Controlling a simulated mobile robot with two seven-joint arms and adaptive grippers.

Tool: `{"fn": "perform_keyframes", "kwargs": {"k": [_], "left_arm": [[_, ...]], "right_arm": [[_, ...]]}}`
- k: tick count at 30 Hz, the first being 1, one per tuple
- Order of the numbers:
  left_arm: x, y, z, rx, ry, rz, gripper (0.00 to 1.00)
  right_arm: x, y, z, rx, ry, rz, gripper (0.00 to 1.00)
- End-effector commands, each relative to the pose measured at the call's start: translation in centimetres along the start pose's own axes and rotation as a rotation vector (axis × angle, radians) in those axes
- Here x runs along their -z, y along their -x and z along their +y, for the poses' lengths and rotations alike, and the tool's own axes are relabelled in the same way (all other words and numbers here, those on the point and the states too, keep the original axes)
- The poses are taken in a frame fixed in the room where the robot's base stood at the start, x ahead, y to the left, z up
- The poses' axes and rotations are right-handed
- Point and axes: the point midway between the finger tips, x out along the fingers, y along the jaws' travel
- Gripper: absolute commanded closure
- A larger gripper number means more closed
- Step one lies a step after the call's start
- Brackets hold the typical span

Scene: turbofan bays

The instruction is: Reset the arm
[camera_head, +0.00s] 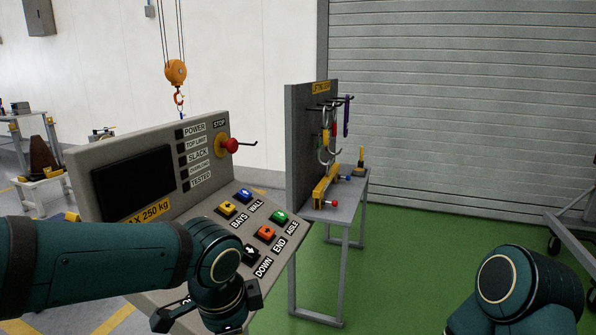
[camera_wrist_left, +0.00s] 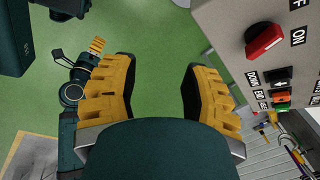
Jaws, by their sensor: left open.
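My left gripper (camera_head: 208,308) hangs in front of the lower part of the control console (camera_head: 85,178). In the left wrist view its yellow-padded fingers (camera_wrist_left: 160,88) stand wide apart with nothing between them, over green floor. That view shows a red rotary switch (camera_wrist_left: 264,42) marked ON on the console's face, right of the fingers and apart from them. In the head view my left forearm covers the console's lower left. My right arm (camera_head: 515,290) shows only as a joint at the lower right. Part of what looks like my right gripper (camera_wrist_left: 85,58) shows in the wrist view, its opening unclear.
The console has a red STOP button (camera_head: 231,145) and coloured push buttons, including green (camera_head: 280,216) and orange (camera_head: 265,233). Behind it stands a table with a hook board (camera_head: 297,130) of lifting gear. An orange crane hook (camera_head: 176,72) hangs behind. Green floor (camera_head: 400,270) is clear to the right.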

Motion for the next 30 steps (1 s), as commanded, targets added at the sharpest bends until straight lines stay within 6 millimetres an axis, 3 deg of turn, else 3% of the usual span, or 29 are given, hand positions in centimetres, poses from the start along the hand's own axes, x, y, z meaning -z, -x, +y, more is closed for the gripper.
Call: {"fn": "perform_keyframes", "kwargs": {"k": [1,5,9,15,18,24,30], "left_arm": [[0.2,-2.3,0.2,-0.037,0.042,0.016,0.54],[1.1,-7.7,1.1,-0.116,0.185,0.082,0.54],[1.5,-14.5,2.9,-0.216,0.412,0.145,0.54],[0.0,-24.4,7.0,-0.326,0.861,0.187,0.54],[-1.4,-28.1,9.2,-0.343,1.075,0.179,0.54],[-4.0,-32.1,12.1,-0.323,1.35,0.149,0.54],[-4.8,-32.8,12.7,-0.31,1.411,0.141,0.54]], "right_arm": [[0.1,-0.1,0.0,0.0,0.001,0.001,1.0],[0.1,-0.1,0.0,0.001,0.001,0.001,1.0],[0.0,-0.1,0.0,0.0,0.001,0.001,1.0],[0.1,-0.1,0.0,0.0,0.0,0.001,1.0],[0.1,-0.1,0.0,0.0,0.0,0.001,1.0],[0.1,-0.1,0.0,0.0,0.0,0.001,1.0],[0.1,-0.1,0.0,0.0,0.0,0.001,1.0]]}}
